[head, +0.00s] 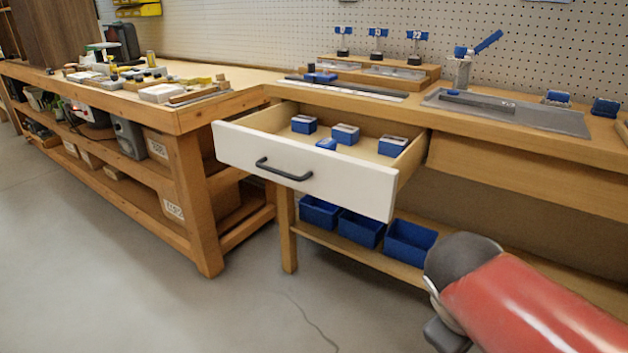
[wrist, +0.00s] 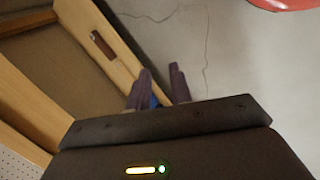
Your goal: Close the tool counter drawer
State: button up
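The tool counter drawer (head: 300,165) stands pulled well out of the wooden counter in the head view. It has a white front and a dark bar handle (head: 283,170). Several small blue boxes (head: 345,134) sit inside it. My gripper (wrist: 160,69) shows in the wrist view with its two fingers apart and no object clearly held. A small patch of blue shows between the fingers, too little to identify. In the head view my red and dark arm is at the lower right, apart from the drawer, and the fingertips cannot be made out there.
Several blue bins (head: 410,242) stand on the shelf below the drawer. A second workbench (head: 190,118) with tools on it extends to the left. Tool holders and a grey tray (head: 540,117) lie on the counter top. The grey floor (head: 200,310) in front is clear.

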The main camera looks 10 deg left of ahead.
jog(key=w+a+r+n+h, duration=0.1)
jog(key=w+n, duration=0.1)
jog(key=w+a+n+t+h, duration=0.1)
jog(key=w+a+n, duration=0.1)
jog(key=n, duration=0.1)
jog(key=w+a+r+n+h, duration=0.1)
jog(key=w+a+n, duration=0.1)
jog(key=shift+w+r+t+h+p, duration=0.1)
jog(key=shift+r+t+h+p, duration=0.2)
jog(key=shift+t, duration=0.1)
grip_shut()
jog(key=n+t+p, duration=0.1)
jog(key=n+t, duration=1)
jog(key=n, duration=0.5)
send_near(328, 181)
jog(key=p+x, duration=0.1)
jog(key=x, duration=0.6)
